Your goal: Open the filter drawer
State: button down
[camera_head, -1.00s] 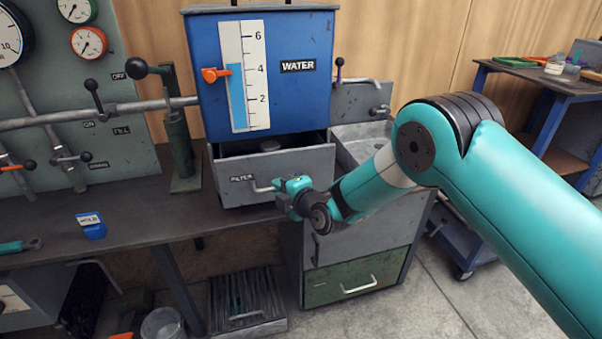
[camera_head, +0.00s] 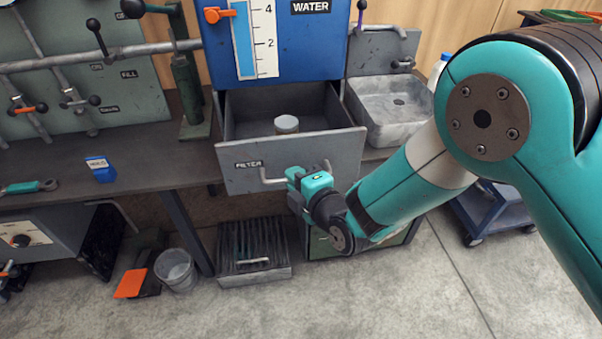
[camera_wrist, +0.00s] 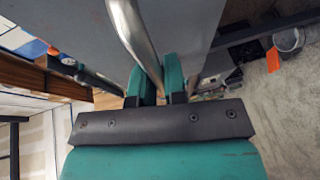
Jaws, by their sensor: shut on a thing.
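The grey filter drawer (camera_head: 290,165), labelled FILTER, stands well open below the blue water tank (camera_head: 278,50). A round, pale-topped canister (camera_head: 287,124) is inside it. My gripper (camera_head: 291,178) is at the drawer front and shut on its metal bar handle (camera_head: 268,178). In the wrist view the handle (camera_wrist: 132,32) runs down between the two teal fingers (camera_wrist: 160,78). The part of the handle inside the fingers is hidden.
A grey sink (camera_head: 385,105) is right of the drawer. A blue HOLD block (camera_head: 101,169) and a wrench (camera_head: 30,187) lie on the bench to the left. A slatted grate (camera_head: 252,250) and a bucket (camera_head: 176,269) stand on the floor below.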

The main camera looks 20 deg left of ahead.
jog(key=c, duration=1.2)
grip_release()
jog(key=b+v, duration=1.3)
jog(key=v, duration=0.4)
jog(key=shift+b, duration=0.35)
jog(key=shift+d+r, duration=0.15)
